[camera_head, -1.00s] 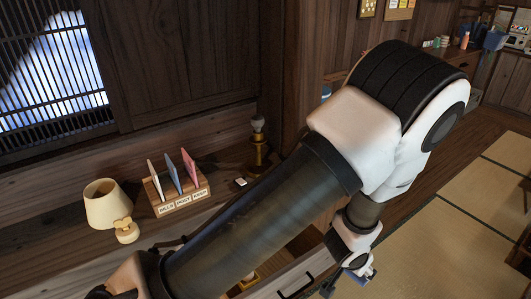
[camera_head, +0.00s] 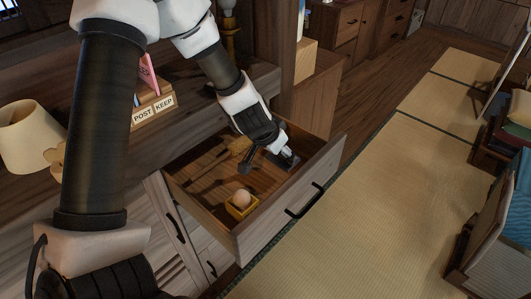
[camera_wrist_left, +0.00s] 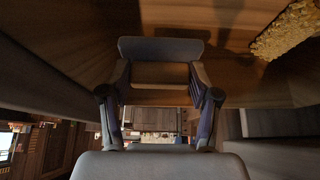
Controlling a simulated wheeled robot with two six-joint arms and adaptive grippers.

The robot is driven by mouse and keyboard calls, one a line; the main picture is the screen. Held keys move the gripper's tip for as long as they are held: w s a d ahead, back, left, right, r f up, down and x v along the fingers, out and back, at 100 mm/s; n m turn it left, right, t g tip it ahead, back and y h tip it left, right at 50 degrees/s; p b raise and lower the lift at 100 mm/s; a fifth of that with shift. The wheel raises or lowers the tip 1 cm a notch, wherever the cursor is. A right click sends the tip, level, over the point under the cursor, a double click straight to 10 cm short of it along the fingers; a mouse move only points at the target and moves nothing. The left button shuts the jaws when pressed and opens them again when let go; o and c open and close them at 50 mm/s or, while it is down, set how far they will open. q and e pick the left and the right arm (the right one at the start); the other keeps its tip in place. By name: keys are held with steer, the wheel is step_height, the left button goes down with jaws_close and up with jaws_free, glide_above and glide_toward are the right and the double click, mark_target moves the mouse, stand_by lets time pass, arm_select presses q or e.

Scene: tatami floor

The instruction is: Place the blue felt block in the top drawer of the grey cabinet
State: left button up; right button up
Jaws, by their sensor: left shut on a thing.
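The drawer (camera_head: 262,229) of the grey wooden cabinet (camera_head: 167,233) is pulled open. My left gripper (camera_head: 280,151) reaches down into the drawer near its right end. It is shut on the blue felt block (camera_head: 289,161), which looks dark in the shade. In the left wrist view the block (camera_wrist_left: 160,47) shows as a dark blue-grey piece between the fingers (camera_wrist_left: 160,95). It is close to the wooden drawer bottom; I cannot tell whether it touches. My right gripper is not in view.
A cream lamp (camera_head: 30,138) and a labelled holder (camera_head: 155,108) stand on the cabinet top.

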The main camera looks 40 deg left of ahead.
mark_target(277, 161)
arm_select(q)
step_height(277, 161, down, 6)
steer(key=b, duration=0.3)
steer(key=shift+w+r, duration=0.15)
steer(key=shift+r, duration=0.1)
steer(key=shift+f, duration=0.15)
steer(key=o, duration=1)
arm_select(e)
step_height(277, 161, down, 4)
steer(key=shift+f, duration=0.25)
arm_select(q)
steer(key=shift+r, duration=0.35)
steer(key=p+v, duration=0.8)
steer(key=v, duration=0.3)
steer(key=shift+s+r+p, duration=0.3)
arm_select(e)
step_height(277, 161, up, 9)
